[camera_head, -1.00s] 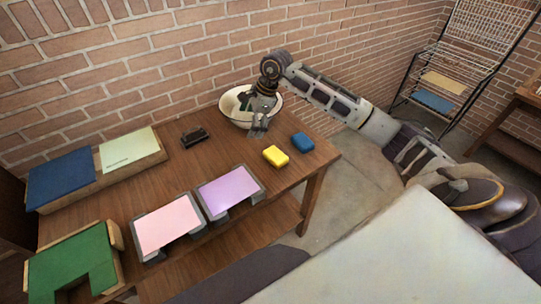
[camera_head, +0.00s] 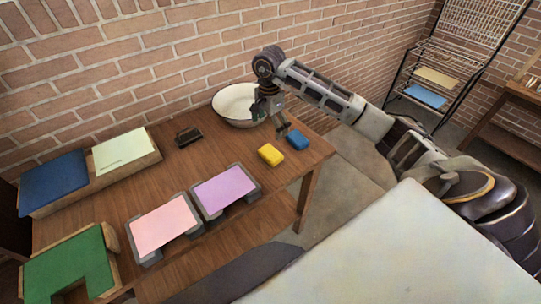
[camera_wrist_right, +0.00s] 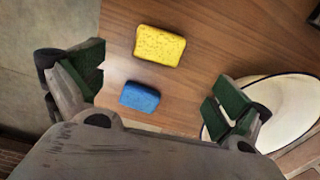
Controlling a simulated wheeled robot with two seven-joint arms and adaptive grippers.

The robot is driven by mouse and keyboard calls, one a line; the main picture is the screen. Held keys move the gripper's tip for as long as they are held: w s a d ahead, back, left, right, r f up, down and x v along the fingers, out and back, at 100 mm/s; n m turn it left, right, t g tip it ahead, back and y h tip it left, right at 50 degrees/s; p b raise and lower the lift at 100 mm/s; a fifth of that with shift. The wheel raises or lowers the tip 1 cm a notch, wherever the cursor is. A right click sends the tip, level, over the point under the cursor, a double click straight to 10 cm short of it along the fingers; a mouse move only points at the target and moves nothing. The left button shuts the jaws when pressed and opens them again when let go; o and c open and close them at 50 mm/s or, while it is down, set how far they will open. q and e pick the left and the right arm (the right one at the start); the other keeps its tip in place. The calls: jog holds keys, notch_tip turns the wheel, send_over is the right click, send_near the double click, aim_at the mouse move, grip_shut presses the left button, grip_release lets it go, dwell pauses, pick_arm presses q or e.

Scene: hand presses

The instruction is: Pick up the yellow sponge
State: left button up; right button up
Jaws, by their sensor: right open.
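The yellow sponge (camera_head: 270,154) lies flat on the wooden table near its right end. In the right wrist view the yellow sponge (camera_wrist_right: 160,45) lies beyond the fingertips, above the blue sponge. My right gripper (camera_head: 283,131) is open and empty above the table, just behind the yellow sponge and close to the blue sponge (camera_head: 297,140). In the right wrist view the blue sponge (camera_wrist_right: 140,97) lies between the open fingers of my right gripper (camera_wrist_right: 160,85), left of their middle. My left gripper is not in view.
A white bowl (camera_head: 232,104) stands behind the right gripper. A dark small object (camera_head: 188,136) lies left of it. Presses with pink (camera_head: 163,226) and purple (camera_head: 225,189) sheets line the table's front edge. A brick wall rises behind.

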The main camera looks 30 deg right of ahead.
aim_at(270, 152)
jog(key=shift+f, duration=0.2)
jog(key=shift+f+p, duration=0.65)
jog(key=shift+f, duration=3.5)
jog(key=shift+s+d+f+p, duration=0.1)
jog(key=shift+f+p, duration=0.6)
jog(key=shift+f, duration=1.9)
